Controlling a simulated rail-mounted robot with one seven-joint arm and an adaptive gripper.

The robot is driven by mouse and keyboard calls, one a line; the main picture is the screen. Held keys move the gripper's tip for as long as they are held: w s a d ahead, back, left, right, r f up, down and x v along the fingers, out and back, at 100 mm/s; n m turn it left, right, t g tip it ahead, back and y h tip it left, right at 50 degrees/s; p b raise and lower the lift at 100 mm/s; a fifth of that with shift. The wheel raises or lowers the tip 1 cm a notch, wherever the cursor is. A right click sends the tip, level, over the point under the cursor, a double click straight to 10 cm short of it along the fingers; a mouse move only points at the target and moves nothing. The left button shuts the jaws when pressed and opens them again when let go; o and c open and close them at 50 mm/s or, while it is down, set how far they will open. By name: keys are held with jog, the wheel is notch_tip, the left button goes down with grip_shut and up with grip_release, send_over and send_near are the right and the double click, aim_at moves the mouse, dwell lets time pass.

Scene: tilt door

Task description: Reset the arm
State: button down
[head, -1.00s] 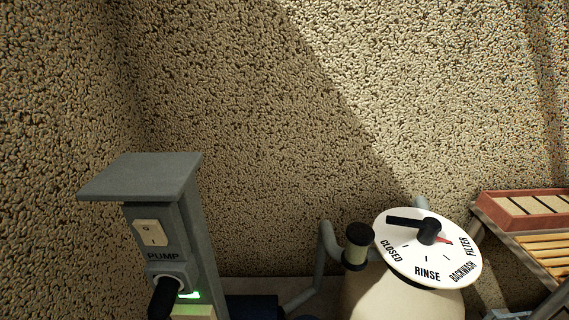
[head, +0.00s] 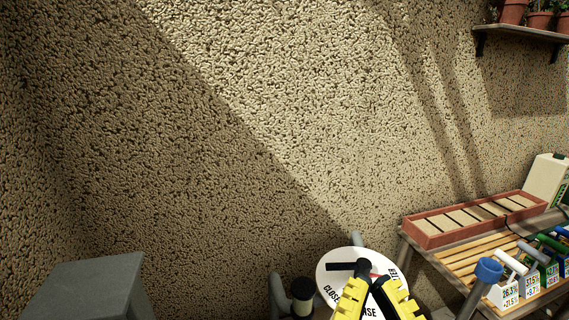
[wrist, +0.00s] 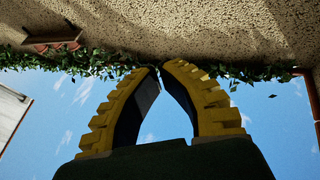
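My gripper (head: 373,281) is at the bottom of the head view, in front of the white dial (head: 335,268). Its yellow fingers hide part of the dial's face and lettering. In the wrist view my gripper (wrist: 161,68) points up toward the sky and a wall, and its two curved fingers meet at the tips. It is shut with nothing seen between the fingers. The dial has a black handle (head: 345,266) that points left in the head view.
A grey post top (head: 85,285) stands at lower left. A slatted bench (head: 470,262) on the right holds a terracotta tray (head: 435,238) and several small labelled items. A shelf (head: 525,32) with pots is at upper right. The textured wall fills the back.

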notch_tip(320, 180, up, 38)
jog(key=a+y+p, duration=0.1)
jog(key=p, duration=3.7)
jog(key=shift+w+f+n, duration=0.25)
jog(key=shift+w+n, duration=0.05)
jog(key=shift+f, duration=0.1)
jog(key=shift+a, duration=0.1)
